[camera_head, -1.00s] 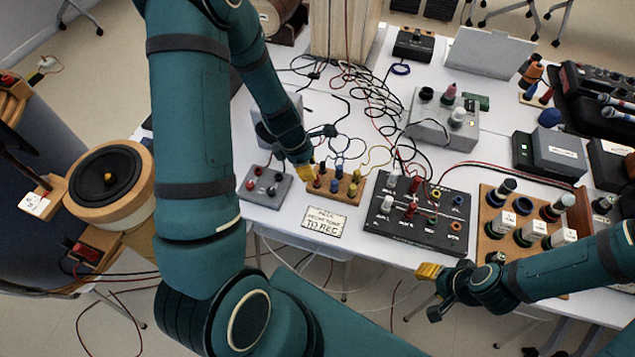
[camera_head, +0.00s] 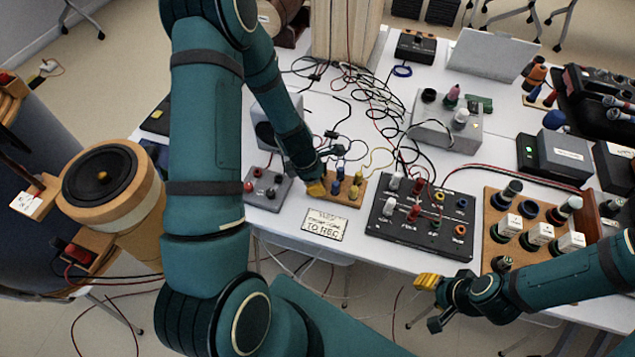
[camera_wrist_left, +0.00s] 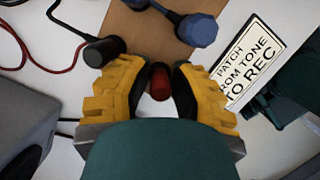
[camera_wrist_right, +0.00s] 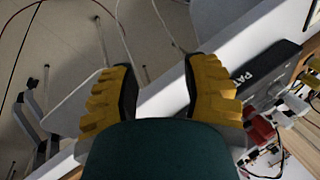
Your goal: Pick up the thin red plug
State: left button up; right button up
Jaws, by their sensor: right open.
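The red plug (camera_wrist_left: 160,82) shows in the left wrist view as a short dark-red cylinder between my left fingers. In the head view it is hidden behind my left gripper (camera_head: 317,182), which is low at the left end of the small wooden block (camera_head: 345,200). The left fingers (camera_wrist_left: 161,72) are close on both sides of the plug; whether both touch it I cannot tell. My right gripper (camera_head: 432,303) is open and empty in front of the table edge, and its spread fingers also show in the right wrist view (camera_wrist_right: 158,85).
Blue plugs (camera_wrist_left: 197,30) and a black plug (camera_wrist_left: 102,52) are close to the left fingertips. A grey box (camera_head: 268,188) stands left of the block, a black panel (camera_head: 395,232) right. Loose cables (camera_head: 370,95) lie behind. A paper sign (camera_head: 325,225) lies in front.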

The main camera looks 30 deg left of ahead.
pick_arm(q)
grip_shut()
notch_tip(320, 180, up, 10)
jog(key=p, duration=0.4)
pick_arm(e)
jog(key=r, duration=0.2)
jog(key=w+r, duration=0.1)
jog(key=shift+w+d+r, duration=0.1)
jog(key=shift+w+r, duration=0.05)
jog(key=shift+r, duration=0.25)
pick_arm(q)
notch_tip(320, 180, up, 4)
jog(key=p, duration=0.4)
pick_arm(e)
jog(key=shift+t, duration=0.3)
jog(key=r, duration=0.4)
jog(key=shift+w+d+r, duration=0.1)
jog(key=shift+w+r, duration=0.05)
jog(key=shift+w, duration=0.15)
